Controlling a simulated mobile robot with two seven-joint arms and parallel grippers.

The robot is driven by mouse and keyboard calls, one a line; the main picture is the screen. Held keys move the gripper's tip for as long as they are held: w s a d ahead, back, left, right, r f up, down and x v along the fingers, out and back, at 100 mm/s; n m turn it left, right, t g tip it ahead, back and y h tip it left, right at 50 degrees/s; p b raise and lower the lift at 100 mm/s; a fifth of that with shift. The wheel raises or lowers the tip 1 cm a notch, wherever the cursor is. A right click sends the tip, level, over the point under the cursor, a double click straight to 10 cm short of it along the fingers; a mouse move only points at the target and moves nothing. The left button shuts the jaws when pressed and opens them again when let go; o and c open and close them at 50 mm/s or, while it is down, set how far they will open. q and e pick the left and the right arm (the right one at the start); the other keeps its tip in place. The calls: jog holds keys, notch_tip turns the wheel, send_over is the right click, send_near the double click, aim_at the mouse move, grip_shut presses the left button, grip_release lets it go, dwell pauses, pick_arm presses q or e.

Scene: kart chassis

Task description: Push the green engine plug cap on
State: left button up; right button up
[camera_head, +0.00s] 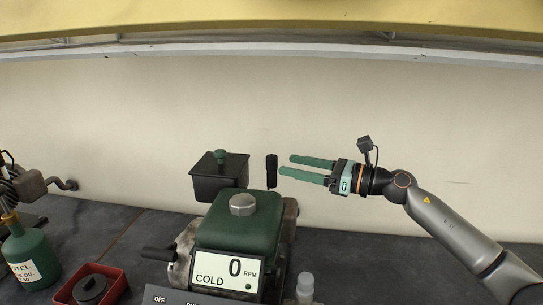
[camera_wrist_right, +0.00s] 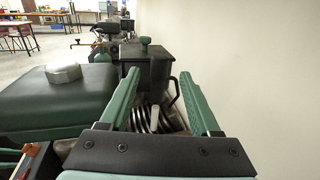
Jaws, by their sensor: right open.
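The green engine (camera_head: 240,222) stands on the dark bench and also shows in the right wrist view (camera_wrist_right: 58,98). A black upright cylinder (camera_head: 271,171), which looks like the plug cap, stands behind the engine's right side. In the right wrist view a dark curved piece (camera_wrist_right: 175,92) shows near the right fingertip; I cannot tell whether it is the cap's lead. A pale upright piece (camera_wrist_right: 154,119) stands by the fins between the fingers, perhaps the plug. My right gripper (camera_head: 288,165) is open and empty, its green fingers pointing left, close to the black cylinder. My left gripper is out of view.
A black box with a green knob (camera_head: 206,184) stands behind the engine. A display (camera_head: 228,271) reads 0 RPM, COLD. A green oil bottle (camera_head: 30,258) and red tray (camera_head: 117,285) are at left, a small clear bottle (camera_head: 305,288) at front. The wall (camera_head: 430,130) lies behind.

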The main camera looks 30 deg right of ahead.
aim_at(272, 161)
jog(key=shift+p+x, duration=0.95)
jog(key=shift+x, duration=2.2)
jog(key=shift+s, duration=0.1)
grip_shut()
